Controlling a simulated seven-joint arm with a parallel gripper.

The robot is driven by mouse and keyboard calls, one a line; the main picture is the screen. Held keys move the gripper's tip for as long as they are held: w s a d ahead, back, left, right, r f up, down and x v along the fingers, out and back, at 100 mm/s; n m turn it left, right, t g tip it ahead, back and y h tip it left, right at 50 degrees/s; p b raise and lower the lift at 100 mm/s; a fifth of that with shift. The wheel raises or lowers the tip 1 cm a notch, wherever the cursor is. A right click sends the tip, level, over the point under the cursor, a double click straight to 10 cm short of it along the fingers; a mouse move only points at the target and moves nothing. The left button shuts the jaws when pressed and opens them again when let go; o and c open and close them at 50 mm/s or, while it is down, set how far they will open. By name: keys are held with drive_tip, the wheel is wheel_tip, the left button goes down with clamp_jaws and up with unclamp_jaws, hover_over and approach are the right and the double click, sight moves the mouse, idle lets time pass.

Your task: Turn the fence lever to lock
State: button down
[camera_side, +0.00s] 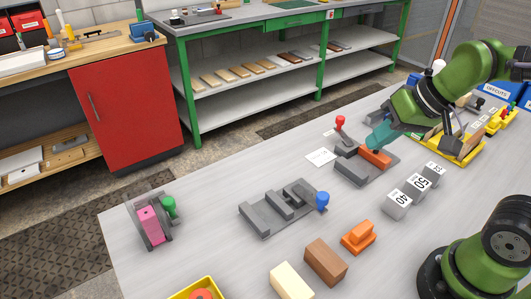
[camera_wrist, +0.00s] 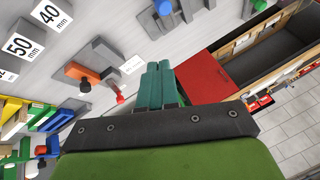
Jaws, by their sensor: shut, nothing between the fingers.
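A grey fixture (camera_side: 350,169) on the bench carries an orange part (camera_side: 375,158) and a red knob (camera_side: 340,121) on a short post. The orange part (camera_wrist: 82,72) and red knob (camera_wrist: 120,97) also show in the wrist view, left of my fingers. My gripper (camera_side: 374,145) has its teal fingers together, empty, over this fixture and close to the orange part. The fingers (camera_wrist: 158,66) show side by side in the wrist view. I cannot tell if they touch anything. Which part is the fence lever is unclear.
A second grey fixture (camera_side: 268,214) has a blue knob (camera_side: 322,200). A third holds a pink block (camera_side: 150,224) beside a green knob (camera_side: 168,206). Numbered grey blocks (camera_side: 397,205), a brown block (camera_side: 325,262) and an orange piece (camera_side: 358,236) stand nearby.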

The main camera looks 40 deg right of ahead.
drive_tip(key=w+d+f+m+g+h, duration=0.1)
drive_tip(key=w+d+f+h, duration=0.1)
drive_tip(key=w, duration=0.7)
drive_tip(key=w+d+f+m+g+h, duration=0.2)
drive_tip(key=w+d+f+h, duration=0.1)
drive_tip(key=w, duration=0.7)
drive_tip(key=w+d+f+m+g+h, duration=0.1)
drive_tip(key=w+d+f+g+h, duration=0.1)
drive_tip(key=w, duration=0.8)
drive_tip(key=shift+w+d+f+m+h, duration=0.25)
drive_tip(key=shift+d+f+h, duration=0.25)
drive_tip(key=shift+d+h, duration=0.5)
drive_tip(key=shift+a, duration=0.15)
drive_tip(key=x, duration=1)
drive_tip(key=shift+s, duration=0.15)
drive_tip(key=shift+s+d+r, duration=0.1)
drive_tip(key=shift+s+d, duration=0.25)
drive_tip(key=shift+d, duration=0.2)
drive_tip(key=shift+s+d, duration=0.35)
drive_tip(key=shift+d, duration=0.25)
drive_tip(key=shift+s+d, duration=0.4)
drive_tip(key=shift+d, duration=0.2)
